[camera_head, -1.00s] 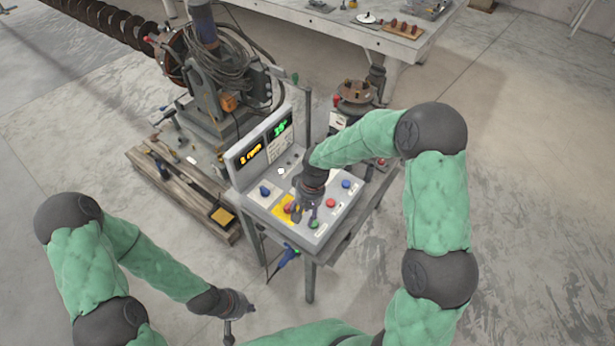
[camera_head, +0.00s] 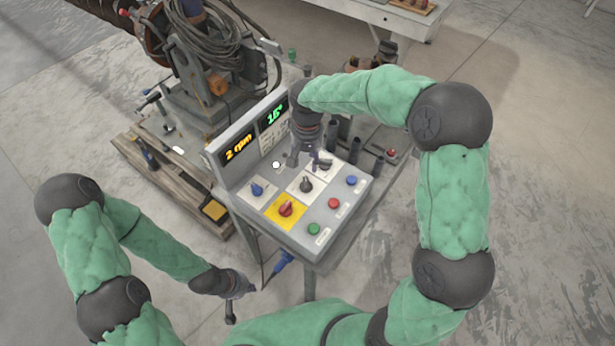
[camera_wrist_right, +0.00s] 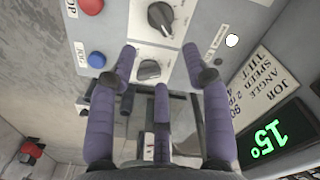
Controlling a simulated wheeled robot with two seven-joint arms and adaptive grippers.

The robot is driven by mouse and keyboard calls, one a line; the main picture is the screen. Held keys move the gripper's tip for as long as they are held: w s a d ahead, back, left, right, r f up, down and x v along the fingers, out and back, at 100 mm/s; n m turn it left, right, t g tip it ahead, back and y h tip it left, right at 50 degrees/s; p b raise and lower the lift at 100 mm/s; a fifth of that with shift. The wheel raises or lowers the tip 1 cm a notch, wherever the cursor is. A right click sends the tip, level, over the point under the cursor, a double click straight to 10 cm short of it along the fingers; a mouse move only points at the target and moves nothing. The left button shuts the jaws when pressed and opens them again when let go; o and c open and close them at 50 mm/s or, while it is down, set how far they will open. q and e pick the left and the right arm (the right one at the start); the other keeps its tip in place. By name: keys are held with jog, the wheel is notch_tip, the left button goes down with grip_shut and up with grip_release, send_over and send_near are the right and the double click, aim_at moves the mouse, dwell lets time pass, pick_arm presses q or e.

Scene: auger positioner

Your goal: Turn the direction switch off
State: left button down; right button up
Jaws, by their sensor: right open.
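A grey control panel (camera_head: 268,218) carries several knobs. A red knob (camera_head: 286,209) sits on a yellow plate, and a blue knob (camera_head: 257,190) is left of it. A black knob (camera_head: 306,184) sits on a white plate. Another black knob (camera_head: 325,164) is behind it; the right wrist view shows this knob (camera_wrist_right: 149,69) too. I cannot read which is the direction switch. My right gripper (camera_head: 308,161) is open above the back of the panel, its fingers spread around the rear black knob, contact unclear. My left gripper (camera_head: 240,292) hangs low left of the panel; its opening is unclear.
Green (camera_head: 314,229), red (camera_head: 334,203) and blue (camera_head: 351,181) buttons line the panel's right side. An upright display (camera_head: 238,148) reads 2 rpm in yellow and 15° in green. Cable-draped machinery (camera_head: 210,70) stands behind. Open floor lies right.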

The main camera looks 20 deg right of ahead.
aim_at(307, 180)
notch_tip(307, 180, down, 10)
jog(key=shift+f+b, duration=0.1)
jog(key=shift+b, duration=0.75)
grip_shut()
